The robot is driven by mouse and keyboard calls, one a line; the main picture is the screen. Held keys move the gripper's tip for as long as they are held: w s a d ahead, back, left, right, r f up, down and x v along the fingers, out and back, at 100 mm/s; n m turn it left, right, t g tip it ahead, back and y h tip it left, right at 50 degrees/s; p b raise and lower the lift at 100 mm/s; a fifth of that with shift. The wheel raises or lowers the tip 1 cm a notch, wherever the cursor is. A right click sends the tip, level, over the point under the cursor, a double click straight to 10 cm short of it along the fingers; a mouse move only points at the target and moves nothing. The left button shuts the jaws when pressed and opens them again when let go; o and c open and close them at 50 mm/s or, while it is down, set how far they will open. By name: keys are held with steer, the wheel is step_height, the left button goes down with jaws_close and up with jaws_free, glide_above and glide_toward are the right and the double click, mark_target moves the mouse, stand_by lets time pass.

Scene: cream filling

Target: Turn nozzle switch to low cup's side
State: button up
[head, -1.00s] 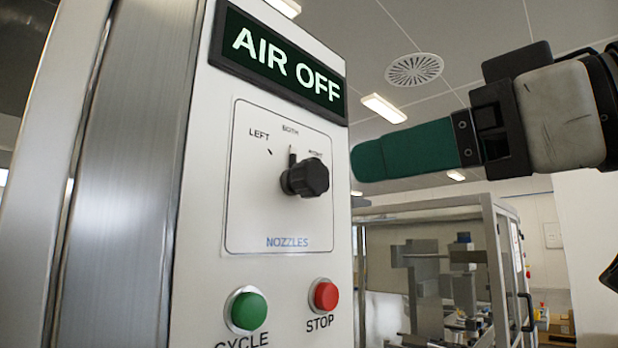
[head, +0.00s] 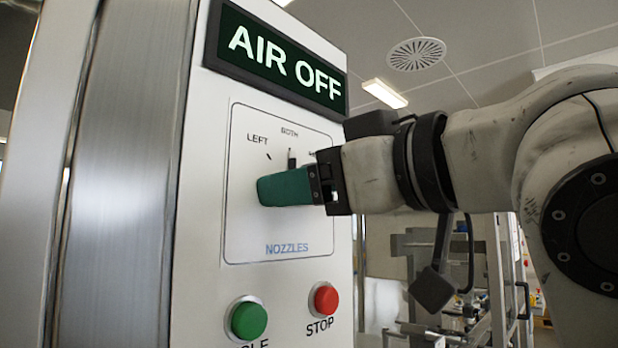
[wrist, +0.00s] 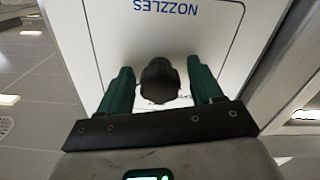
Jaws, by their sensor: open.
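The black nozzle switch (wrist: 160,82) is a round knob on the white NOZZLES plate (head: 240,225). In the wrist view it sits between the two green fingers of my gripper (wrist: 160,64), with a gap on each side. My gripper is open around the knob. In the head view, the gripper (head: 268,190) hides the knob body. A dark upright pointer (head: 292,159) shows above the fingers, under the BOTH label. The LEFT label is clear, and the right-hand label is mostly covered. No cup is in view.
A lit AIR OFF display (head: 285,62) is above the plate. A green button (head: 249,320) and a red STOP button (head: 325,299) are below it. A metal post (head: 130,180) stands left of the panel. A framed machine (head: 440,270) is behind my arm.

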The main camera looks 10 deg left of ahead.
steer(key=shift+c, duration=0.4)
steer(key=c, duration=1)
steer(key=m+p, duration=0.1)
steer(key=m, duration=0.3)
steer(key=shift+r+m+p, duration=0.1)
steer(key=shift+m+p, duration=0.2)
steer(key=shift+p, duration=0.1)
steer(key=shift+d+m+p, duration=0.1)
steer(key=shift+m+p, duration=0.8)
steer(key=shift+m, duration=1.3)
steer(key=o, duration=1.1)
